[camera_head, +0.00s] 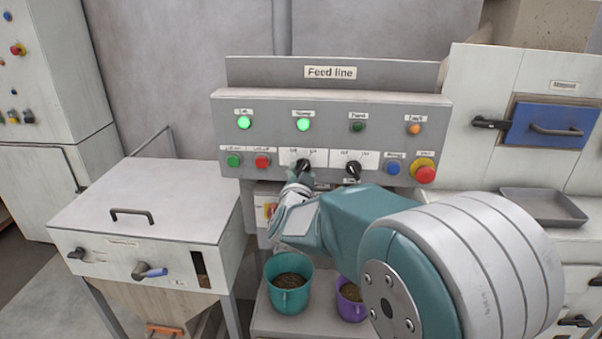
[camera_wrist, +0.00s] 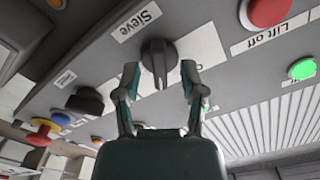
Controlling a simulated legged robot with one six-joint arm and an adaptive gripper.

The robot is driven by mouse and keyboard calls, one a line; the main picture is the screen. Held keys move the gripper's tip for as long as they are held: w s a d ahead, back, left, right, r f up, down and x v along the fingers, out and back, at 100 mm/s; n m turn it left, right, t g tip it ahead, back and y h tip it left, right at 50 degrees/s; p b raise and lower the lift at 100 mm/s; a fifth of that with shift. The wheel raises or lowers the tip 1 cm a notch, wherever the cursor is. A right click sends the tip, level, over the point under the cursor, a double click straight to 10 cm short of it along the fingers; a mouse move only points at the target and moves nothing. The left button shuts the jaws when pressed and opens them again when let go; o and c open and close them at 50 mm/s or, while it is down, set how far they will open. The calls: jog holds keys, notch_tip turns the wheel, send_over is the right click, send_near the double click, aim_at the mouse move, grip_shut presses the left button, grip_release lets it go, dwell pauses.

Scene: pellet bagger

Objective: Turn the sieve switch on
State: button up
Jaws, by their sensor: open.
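The sieve switch (camera_wrist: 160,58) is a black rotary knob beside a "Sieve" label (camera_wrist: 137,20) in the wrist view. In the head view the sieve knob (camera_head: 304,164) is the left of two black knobs on the grey Feed line panel. My gripper (camera_wrist: 160,80) is open, with one finger on each side of the knob's lower part. Whether the fingers touch it I cannot tell. In the head view my gripper (camera_head: 298,182) is right at the knob and partly hides it. The knob's ridge runs nearly vertically in the wrist view; its on or off position is not readable.
A second black knob (camera_head: 353,171), a blue button (camera_head: 393,168) and a red emergency button (camera_head: 425,173) lie to the right. Green (camera_head: 233,160) and red (camera_head: 262,161) buttons lie close on the left. Teal (camera_head: 289,290) and purple (camera_head: 350,300) buckets stand below.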

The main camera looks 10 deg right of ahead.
jog(key=v, duration=1.1)
jog(key=shift+s, duration=0.2)
jog(key=shift+a, duration=0.2)
jog(key=s+d+f+n+g+y, duration=0.2)
jog(key=s+n+g, duration=0.3)
jog(key=s, duration=0.7)
jog(key=s+d+f+n+g+y, duration=0.2)
jog(key=s+g, duration=0.4)
jog(key=s, duration=0.6)
jog(key=n+y, duration=0.1)
jog(key=n, duration=0.1)
jog(key=shift+d+f+n+g+y, duration=0.2)
jog(key=shift+f+n+g+y, duration=0.1)
jog(key=shift+f+n, duration=0.1)
